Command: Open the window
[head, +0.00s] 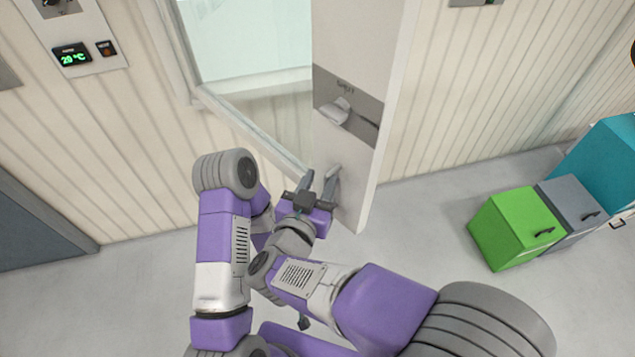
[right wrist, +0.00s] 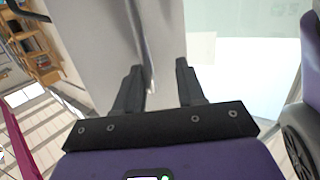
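The white window panel (head: 355,50) stands out at an angle from its pale frame (head: 185,55), with the pale opening or glass to its left in the head view. A grey band with a light handle (head: 338,110) crosses the panel. My right gripper (head: 322,182) is at the panel's lower part, below the handle. In the right wrist view its fingers (right wrist: 158,88) are spread apart in front of the pale panel (right wrist: 100,35); contact cannot be told. My left arm is folded at the left; its gripper cannot be made out.
A wall panel with a green temperature display (head: 73,55) is at the upper left. A green cabinet (head: 515,228), a grey cabinet (head: 572,205) and a teal cabinet (head: 605,160) stand at the right. Grey floor (head: 425,235) is clear between panel and cabinets.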

